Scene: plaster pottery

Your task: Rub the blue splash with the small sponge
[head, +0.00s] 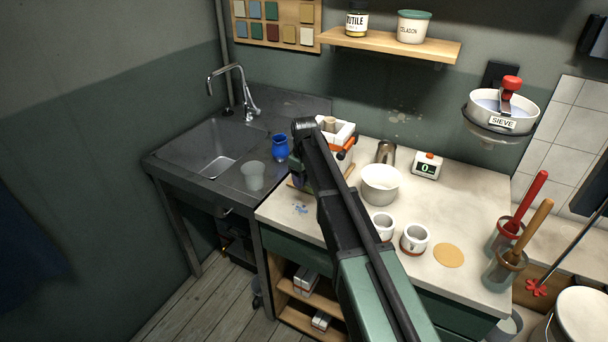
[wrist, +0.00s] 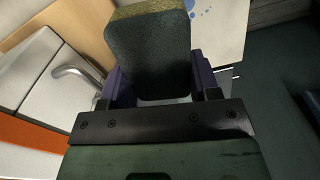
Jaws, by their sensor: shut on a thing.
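The small sponge (wrist: 150,55) fills the upper middle of the wrist view, dark on its broad face with a yellowish edge at the top. My gripper (wrist: 160,88) is shut on it, a purple finger on each side. The blue splash (head: 300,208) is a few small blue spots on the pale worktop near its front left corner. Part of it also shows in the wrist view (wrist: 203,12), just past the sponge's upper right. I cannot tell how far above the worktop the sponge is. In the head view my arm hides the sponge and most of the gripper.
A blue jar (head: 280,148) and a translucent cup (head: 253,175) stand by the sink (head: 205,148). A white bowl (head: 380,185), a metal cup (head: 386,152) and a white box (head: 337,130) stand beyond or beside my arm. The worktop's front edge lies close to the splash.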

